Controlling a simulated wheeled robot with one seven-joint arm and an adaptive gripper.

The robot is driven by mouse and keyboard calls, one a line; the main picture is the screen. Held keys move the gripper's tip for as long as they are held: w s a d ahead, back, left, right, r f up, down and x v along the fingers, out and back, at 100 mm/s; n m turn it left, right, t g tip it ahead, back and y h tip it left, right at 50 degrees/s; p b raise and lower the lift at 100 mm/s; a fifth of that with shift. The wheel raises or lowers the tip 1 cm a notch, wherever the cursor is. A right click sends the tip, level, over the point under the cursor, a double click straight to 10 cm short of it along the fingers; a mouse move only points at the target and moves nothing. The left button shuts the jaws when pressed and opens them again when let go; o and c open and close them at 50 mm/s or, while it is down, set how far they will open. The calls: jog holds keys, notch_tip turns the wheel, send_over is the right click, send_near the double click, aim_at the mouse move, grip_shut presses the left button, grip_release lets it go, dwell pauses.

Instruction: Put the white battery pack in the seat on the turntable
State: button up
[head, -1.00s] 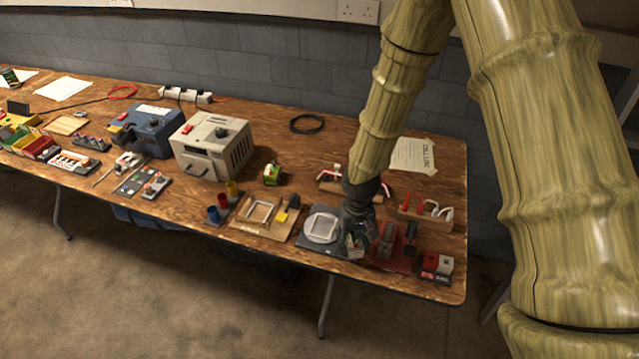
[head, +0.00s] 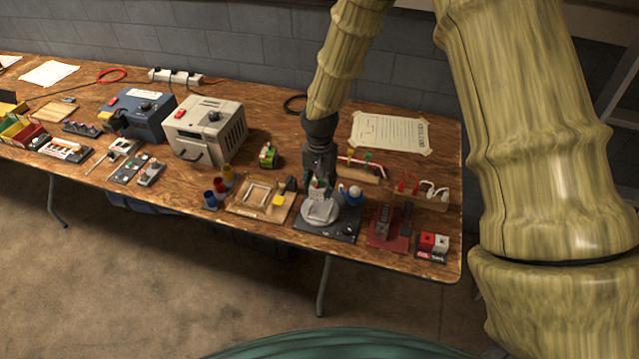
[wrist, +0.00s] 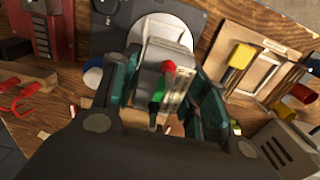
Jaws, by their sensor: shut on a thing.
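My gripper (wrist: 162,98) is shut on the white battery pack (wrist: 150,80), which has a red and a green end showing between the dark teal fingers. In the head view my gripper (head: 319,184) points down at the back of the turntable (head: 310,219), a pale round disc on a dark base plate. The seat (wrist: 165,29) shows as a pale rectangular shape on the disc in the wrist view, partly covered by the pack. The pack is at the disc's near side in that view; I cannot tell whether it touches.
A blue and white round object (head: 351,194) stands close right of my gripper. A wooden tray (head: 240,207) with a yellow block lies left of the turntable, and a red plate (head: 386,240) lies right. A wooden rack (head: 357,173) with red and white rods is behind.

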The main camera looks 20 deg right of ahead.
jog(key=b, duration=0.4)
send_over(320, 210)
jog(key=shift+w+d+f, duration=0.1)
jog(key=shift+w+f, duration=0.05)
jog(key=shift+f, duration=3)
jog(key=shift+f, duration=0.65)
jog(key=o, duration=1.4)
jog(key=shift+r+p, duration=0.15)
jog(key=shift+p, duration=0.2)
jog(key=shift+r+p, duration=2.45)
jog(key=shift+r, duration=0.9)
